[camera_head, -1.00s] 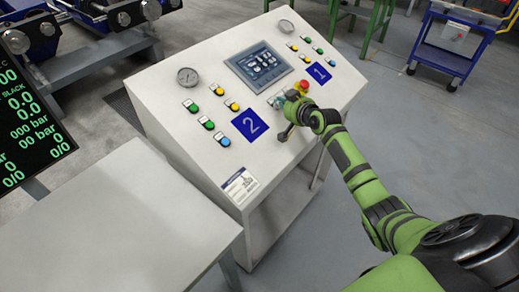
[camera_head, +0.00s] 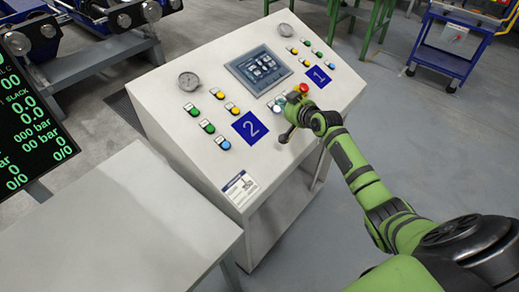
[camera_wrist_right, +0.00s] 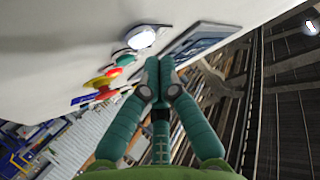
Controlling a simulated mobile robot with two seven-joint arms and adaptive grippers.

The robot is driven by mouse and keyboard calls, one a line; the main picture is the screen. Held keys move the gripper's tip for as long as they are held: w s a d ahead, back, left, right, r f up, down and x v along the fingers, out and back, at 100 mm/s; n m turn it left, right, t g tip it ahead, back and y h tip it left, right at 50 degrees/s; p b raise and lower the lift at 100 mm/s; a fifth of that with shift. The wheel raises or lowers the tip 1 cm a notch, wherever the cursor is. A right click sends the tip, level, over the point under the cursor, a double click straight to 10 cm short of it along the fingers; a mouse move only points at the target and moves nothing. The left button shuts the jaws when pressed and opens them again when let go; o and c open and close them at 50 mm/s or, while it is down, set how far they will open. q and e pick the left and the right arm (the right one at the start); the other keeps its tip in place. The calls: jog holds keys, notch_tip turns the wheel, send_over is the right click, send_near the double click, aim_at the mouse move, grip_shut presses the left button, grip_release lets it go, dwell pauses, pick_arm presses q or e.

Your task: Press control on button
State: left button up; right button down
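The white control console (camera_head: 180,110) has a slanted top with buttons and a screen. A round white button (camera_wrist_right: 140,38) glows in the right wrist view, and it also shows small and bright in the head view (camera_head: 277,109). I cannot read its label. My right gripper (camera_head: 291,108) is over the console's lower middle, near this button. In the right wrist view the two fingertips (camera_wrist_right: 158,67) are together, empty, just beside the lit button and apart from it in the picture. My left gripper is not in view.
A red stop button (camera_head: 303,88) sits close to the right gripper, below the screen (camera_head: 258,68). Coloured buttons, gauges and blue plates 1 and 2 (camera_head: 249,127) spread over the console. A grey table (camera_head: 140,220) stands at the front left, beside a dark readout display (camera_head: 30,125).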

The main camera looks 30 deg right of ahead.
jog(key=shift+r, duration=0.1)
notch_tip(320, 180, up, 5)
jog(key=s+d+p, duration=0.1)
jog(key=s+p, duration=0.1)
jog(key=p, duration=0.4)
jog(key=shift+s+r, duration=0.2)
dwell(0.4)
dwell(0.5)
